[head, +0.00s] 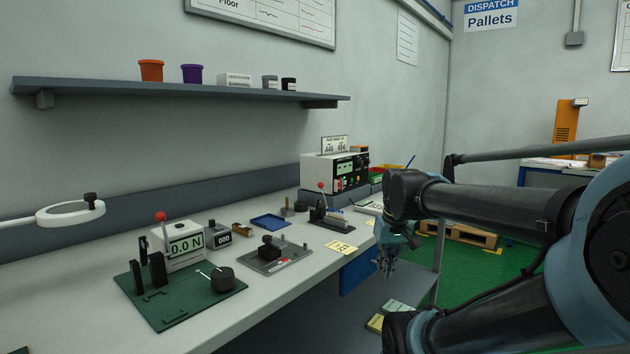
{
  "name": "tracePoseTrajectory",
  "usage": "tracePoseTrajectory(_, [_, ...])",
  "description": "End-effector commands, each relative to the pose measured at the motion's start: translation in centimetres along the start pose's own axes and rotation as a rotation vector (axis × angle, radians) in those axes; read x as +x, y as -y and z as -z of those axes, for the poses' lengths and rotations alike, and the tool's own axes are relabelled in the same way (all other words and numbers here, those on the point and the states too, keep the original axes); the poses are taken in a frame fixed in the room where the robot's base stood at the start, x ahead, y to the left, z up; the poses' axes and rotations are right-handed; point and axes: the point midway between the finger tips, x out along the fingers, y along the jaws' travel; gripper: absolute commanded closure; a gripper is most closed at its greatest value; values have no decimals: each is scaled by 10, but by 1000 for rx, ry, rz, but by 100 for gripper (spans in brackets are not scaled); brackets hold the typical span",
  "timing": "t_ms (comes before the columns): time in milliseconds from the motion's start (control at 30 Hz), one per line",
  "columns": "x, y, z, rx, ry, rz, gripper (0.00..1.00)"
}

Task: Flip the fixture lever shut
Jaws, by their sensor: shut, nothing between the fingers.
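Two upright levers with red knobs show in the head view. One red-knobbed lever (321,187) stands on a small dark fixture (328,218) near the bench's far part. The other red-knobbed lever (161,217) rises beside the "0.0 N" readout (186,246) at the green plate (172,312). I cannot tell for certain which is the task's fixture lever. My gripper (386,270) hangs pointing down past the bench's front edge, right of both levers and apart from them. It is shut and empty, partly merged with the dark arm behind it.
A grey plate with a black block (268,247), a blue tray (270,221) and a yellow note (341,247) lie on the bench. A power-supply-like box (335,172) stands behind the far fixture. A ring lamp (70,211) overhangs the left.

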Motion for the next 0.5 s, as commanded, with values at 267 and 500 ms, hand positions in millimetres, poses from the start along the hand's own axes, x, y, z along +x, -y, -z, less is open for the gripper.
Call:
tracePoseTrajectory(267, [-70, 20, 114, -187, -34, 60, 100])
tracePoseTrajectory(500, [-115, 46, 211, -347, -68, 110, 100])
